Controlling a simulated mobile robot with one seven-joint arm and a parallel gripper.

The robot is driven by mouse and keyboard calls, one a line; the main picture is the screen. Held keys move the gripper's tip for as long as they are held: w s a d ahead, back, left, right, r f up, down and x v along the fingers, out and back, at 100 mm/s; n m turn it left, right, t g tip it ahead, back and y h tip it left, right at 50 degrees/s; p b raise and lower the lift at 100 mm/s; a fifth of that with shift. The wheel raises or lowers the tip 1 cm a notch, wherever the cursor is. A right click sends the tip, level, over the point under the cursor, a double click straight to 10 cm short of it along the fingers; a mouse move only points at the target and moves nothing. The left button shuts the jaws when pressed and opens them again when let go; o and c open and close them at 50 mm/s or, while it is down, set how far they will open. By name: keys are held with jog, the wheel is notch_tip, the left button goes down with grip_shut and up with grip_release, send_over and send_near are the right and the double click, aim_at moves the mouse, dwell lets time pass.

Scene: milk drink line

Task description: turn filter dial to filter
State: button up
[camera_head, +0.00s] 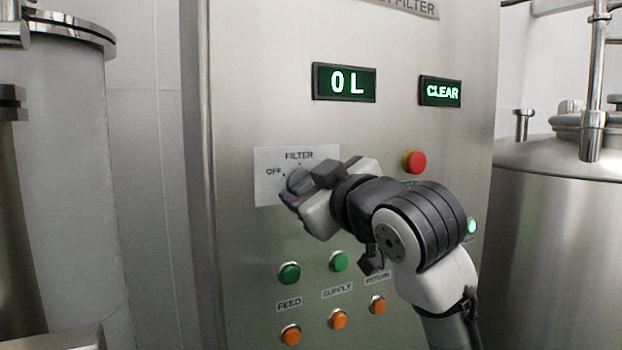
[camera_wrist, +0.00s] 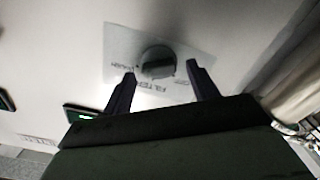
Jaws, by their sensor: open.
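The filter dial (camera_head: 297,181) is a grey round knob on a pale label plate (camera_head: 267,190) on the steel cabinet front. The words OFF and FILTER are printed at its left and above it. My gripper (camera_head: 304,186) is open in front of the dial and covers part of it and the plate's right side. In the wrist view the dial (camera_wrist: 157,62) shows between the two spread fingertips of my gripper (camera_wrist: 160,70), one on each side. I cannot tell whether the fingers touch it, or which mark the dial points at.
A red button (camera_head: 414,162) is right of the dial. Green buttons (camera_head: 289,273) and orange buttons (camera_head: 291,335) lie below, partly near my arm. Steel tanks stand at the left (camera_head: 65,150) and right (camera_head: 560,240).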

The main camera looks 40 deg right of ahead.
jog(key=shift+c, duration=0.3)
jog(key=c, duration=0.9)
jog(key=shift+c, duration=0.2)
jog(key=shift+n, duration=0.3)
jog(key=n+b, duration=0.1)
jog(key=n, duration=0.1)
jog(key=n+b, duration=0.1)
jog(key=n, duration=0.2)
jog(key=shift+a+f+n+b, duration=0.2)
jog(key=shift+n+b, duration=0.1)
jog(key=shift+b, duration=0.1)
jog(key=n+b, duration=0.1)
jog(key=n, duration=0.4)
jog(key=shift+f+n+b, duration=0.1)
jog(key=shift+n+b, duration=0.2)
jog(key=o, duration=1)
